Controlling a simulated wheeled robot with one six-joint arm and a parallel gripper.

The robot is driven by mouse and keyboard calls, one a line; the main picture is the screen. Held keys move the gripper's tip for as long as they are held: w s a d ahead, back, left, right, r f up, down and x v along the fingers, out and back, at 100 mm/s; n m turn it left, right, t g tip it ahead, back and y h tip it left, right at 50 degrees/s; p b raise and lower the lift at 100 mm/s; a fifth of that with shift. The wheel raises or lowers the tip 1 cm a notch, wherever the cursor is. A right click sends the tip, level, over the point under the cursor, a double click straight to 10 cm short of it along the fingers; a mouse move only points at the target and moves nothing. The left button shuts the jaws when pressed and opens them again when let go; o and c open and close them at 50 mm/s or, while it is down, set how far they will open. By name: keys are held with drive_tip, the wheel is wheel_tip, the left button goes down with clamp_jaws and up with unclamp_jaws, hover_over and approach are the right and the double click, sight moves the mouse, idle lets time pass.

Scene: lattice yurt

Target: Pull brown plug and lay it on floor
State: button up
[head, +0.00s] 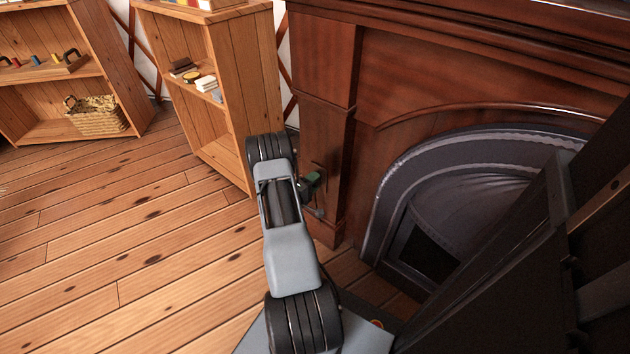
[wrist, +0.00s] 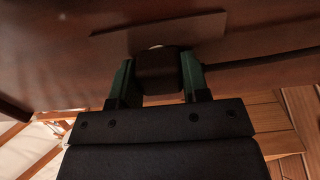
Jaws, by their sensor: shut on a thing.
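In the wrist view my gripper (wrist: 158,82) has its two green fingers closed on either side of a dark brown plug (wrist: 158,66). The plug sits right at a flat brown wall plate (wrist: 205,30) on the wood panel. A small light spot shows at the plug's far edge; I cannot tell whether the plug is fully seated. In the head view my gripper (head: 312,181) is at the side of the wooden fireplace surround, partly hidden by my arm. The plug itself is not clear there.
The dark fireplace (head: 395,190) stands to the right of my gripper. A wooden shelf (head: 235,100) stands close behind to the left. Another shelf holds a wicker basket (head: 97,114). The plank floor (head: 130,240) at left is clear. A dark cord (wrist: 265,65) runs right from near the plug.

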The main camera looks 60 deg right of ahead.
drive_tip(key=c, duration=0.4)
drive_tip(key=shift+w+a+p, duration=0.15)
drive_tip(key=shift+a+p, duration=0.1)
drive_tip(key=shift+a, duration=0.7)
drive_tip(key=shift+w+a+p, duration=0.2)
drive_tip(key=shift+a, duration=0.8)
drive_tip(key=shift+w+a+p, duration=0.15)
drive_tip(key=shift+a+p, duration=0.1)
drive_tip(key=shift+a, duration=0.7)
drive_tip(key=shift+a, duration=0.1)
drive_tip(key=w+a+p, duration=0.1)
drive_tip(key=a, duration=0.7)
drive_tip(key=shift+w+a, duration=0.25)
drive_tip(key=shift+a, duration=0.1)
